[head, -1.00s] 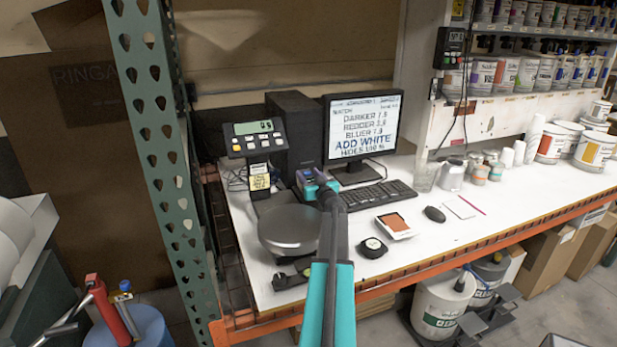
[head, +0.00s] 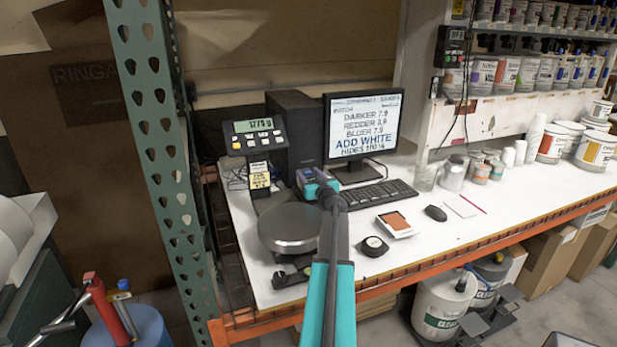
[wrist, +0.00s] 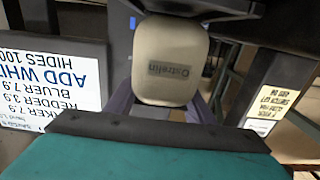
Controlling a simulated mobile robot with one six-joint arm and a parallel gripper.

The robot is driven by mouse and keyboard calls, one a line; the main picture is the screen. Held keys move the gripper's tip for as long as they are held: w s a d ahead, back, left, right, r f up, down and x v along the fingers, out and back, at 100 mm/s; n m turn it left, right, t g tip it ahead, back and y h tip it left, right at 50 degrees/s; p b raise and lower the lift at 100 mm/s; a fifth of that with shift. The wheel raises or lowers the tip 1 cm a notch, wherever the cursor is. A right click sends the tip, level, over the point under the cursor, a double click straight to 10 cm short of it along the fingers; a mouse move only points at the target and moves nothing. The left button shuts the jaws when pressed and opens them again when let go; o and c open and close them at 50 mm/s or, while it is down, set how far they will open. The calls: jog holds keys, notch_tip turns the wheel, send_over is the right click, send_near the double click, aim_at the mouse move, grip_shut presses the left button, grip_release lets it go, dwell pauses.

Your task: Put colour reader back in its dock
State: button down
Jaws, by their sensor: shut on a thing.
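My gripper (head: 314,184) is at the far end of my outstretched arm, in front of the computer tower and left of the keyboard. In the wrist view it is shut on a rounded beige device (wrist: 168,62) with a printed label, which I take to be the colour reader. Its purplish fingers show at both sides of the device. In the head view the held device is mostly hidden by my gripper and wrist. A low black fixture (head: 290,276), possibly the dock, lies at the table's front left corner; I cannot tell for sure.
The scale's round pan (head: 289,230) is just left of my arm. The scale display (head: 258,138) stands behind it. The monitor (head: 362,125), keyboard (head: 378,195), mouse (head: 436,213), colour card (head: 396,223) and round black puck (head: 374,247) are to the right. A green rack post (head: 165,170) stands left.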

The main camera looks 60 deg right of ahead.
jog(key=shift+a+f+b, duration=0.1)
jog(key=shift+f+b, duration=0.3)
jog(key=shift+f, duration=0.15)
jog(key=shift+s, duration=0.1)
jog(key=c, duration=0.8)
grip_release()
jog(key=shift+f, duration=0.1)
jog(key=shift+c, duration=0.2)
jog(key=shift+r+p, duration=0.4)
jog(key=shift+p, duration=0.5)
jog(key=shift+r+p, duration=0.45)
jog(key=shift+p, duration=0.4)
jog(key=shift+s+a+f+b, duration=0.1)
jog(key=shift+s+b, duration=0.05)
jog(key=shift+b, duration=0.15)
jog(key=b+v, duration=0.4)
jog(key=v, duration=0.7)
jog(key=shift+a+r+b, duration=0.15)
jog(key=shift+r+b, duration=0.05)
jog(key=shift+b, duration=0.15)
jog(key=shift+s, duration=0.15)
